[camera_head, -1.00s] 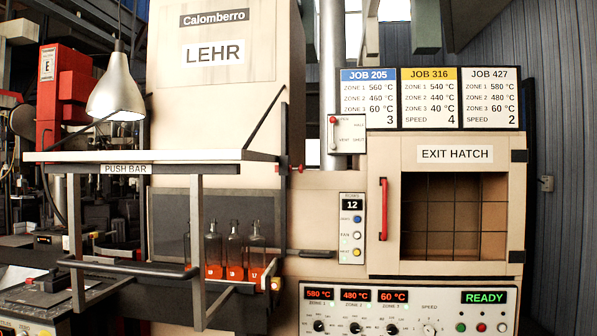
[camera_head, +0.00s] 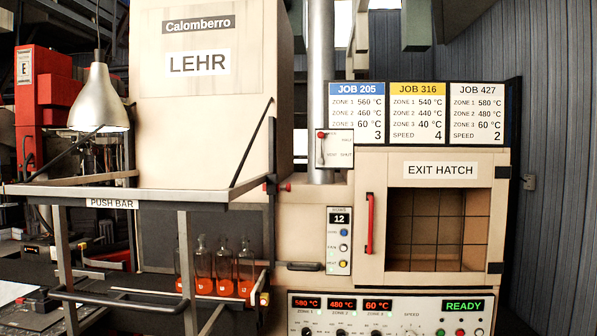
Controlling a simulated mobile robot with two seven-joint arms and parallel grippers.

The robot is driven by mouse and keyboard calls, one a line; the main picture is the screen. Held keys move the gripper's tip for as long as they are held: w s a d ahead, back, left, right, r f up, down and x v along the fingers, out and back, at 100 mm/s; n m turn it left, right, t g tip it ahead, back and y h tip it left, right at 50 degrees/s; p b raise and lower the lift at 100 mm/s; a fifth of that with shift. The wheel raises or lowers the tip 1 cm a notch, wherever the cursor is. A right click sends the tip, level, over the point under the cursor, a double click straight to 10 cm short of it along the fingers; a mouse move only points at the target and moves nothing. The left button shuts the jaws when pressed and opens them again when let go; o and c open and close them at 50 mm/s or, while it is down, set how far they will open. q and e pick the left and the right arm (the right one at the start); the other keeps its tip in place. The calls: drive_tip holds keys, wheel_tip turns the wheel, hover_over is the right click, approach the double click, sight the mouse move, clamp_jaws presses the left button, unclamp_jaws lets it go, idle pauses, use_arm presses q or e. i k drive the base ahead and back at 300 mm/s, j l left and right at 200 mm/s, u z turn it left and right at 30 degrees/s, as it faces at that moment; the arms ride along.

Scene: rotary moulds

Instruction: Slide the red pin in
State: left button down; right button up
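A small red pin (camera_head: 284,187) sticks out to the right from the dark upright bracket at the right end of the push-bar shelf. It lies roughly level and close to the cream lehr front. How deep it sits in its hole is too small to tell. The push-bar shelf (camera_head: 150,196) is a grey frame with a flat top, labelled PUSH BAR. Neither my left nor my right gripper is in view.
Several bottles with orange bases (camera_head: 224,272) stand under the shelf. A red-knobbed lever (camera_head: 322,135) sits above and right of the pin. The exit hatch (camera_head: 438,229) has a red handle (camera_head: 370,223). A hanging lamp (camera_head: 98,98) is at the left.

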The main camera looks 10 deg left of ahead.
sight(289, 188)
drive_tip(key=i+l, duration=0.15)
drive_tip(key=i, duration=0.45)
drive_tip(key=i+l, duration=0.15)
drive_tip(key=i, duration=0.45)
drive_tip(key=i+l, duration=0.15)
drive_tip(key=i, duration=0.4)
drive_tip(key=j+u, duration=0.05)
